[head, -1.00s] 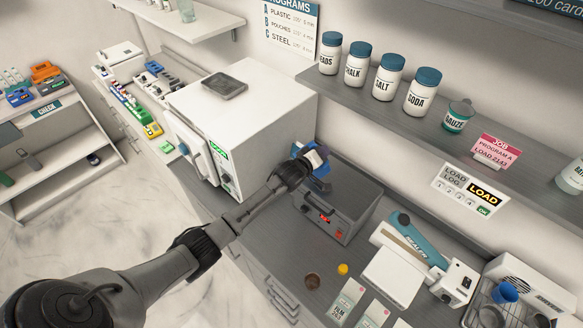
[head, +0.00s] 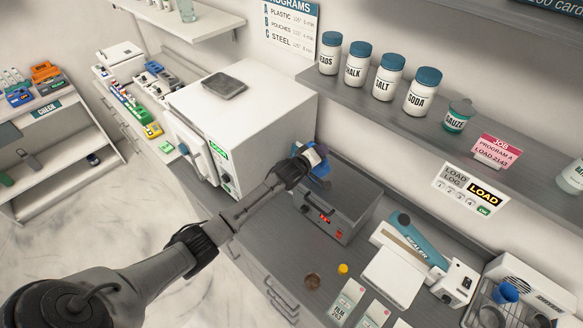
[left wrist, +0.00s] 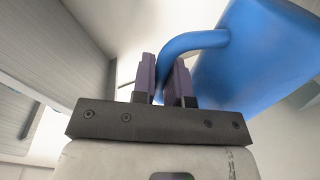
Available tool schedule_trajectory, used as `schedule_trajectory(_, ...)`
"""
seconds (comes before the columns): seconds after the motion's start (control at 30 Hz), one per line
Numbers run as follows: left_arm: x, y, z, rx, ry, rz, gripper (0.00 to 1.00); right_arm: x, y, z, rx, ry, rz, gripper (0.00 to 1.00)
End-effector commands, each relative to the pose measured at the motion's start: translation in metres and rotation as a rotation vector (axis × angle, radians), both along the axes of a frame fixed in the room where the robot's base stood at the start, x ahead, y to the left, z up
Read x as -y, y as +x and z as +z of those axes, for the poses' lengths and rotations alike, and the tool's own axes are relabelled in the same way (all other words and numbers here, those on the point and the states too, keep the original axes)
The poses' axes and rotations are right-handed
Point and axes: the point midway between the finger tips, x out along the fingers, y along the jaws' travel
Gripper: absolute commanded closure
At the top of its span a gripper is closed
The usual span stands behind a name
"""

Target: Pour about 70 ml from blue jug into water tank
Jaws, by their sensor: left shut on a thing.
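My left gripper (head: 304,160) is shut on the handle of the blue jug (head: 321,168). In the left wrist view, the purple finger pads (left wrist: 164,82) sit either side of the curved handle, and the jug's blue body (left wrist: 262,62) fills the upper right. In the head view the jug is held over the back left of a grey box, beside the white steriliser, and is mostly hidden by the gripper. I cannot see its mouth or any water, and cannot make out which part is the water tank. My right gripper is not in view.
The white steriliser (head: 245,110) has a dark tray (head: 223,86) on top. The grey box (head: 335,205) has a handle and a red display. A sealer (head: 395,270) stands to its right. Labelled jars (head: 388,78) line the shelf (head: 470,125) above. Pouches lie at the counter front.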

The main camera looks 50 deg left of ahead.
Motion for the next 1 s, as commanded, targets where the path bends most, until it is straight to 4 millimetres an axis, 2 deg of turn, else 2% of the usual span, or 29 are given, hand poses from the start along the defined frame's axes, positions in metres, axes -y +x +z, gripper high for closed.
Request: schedule_trajectory(1.0,-0.0029,0.0005,0.0019,0.001,-0.034,0.0,1.0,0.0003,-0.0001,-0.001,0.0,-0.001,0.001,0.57)
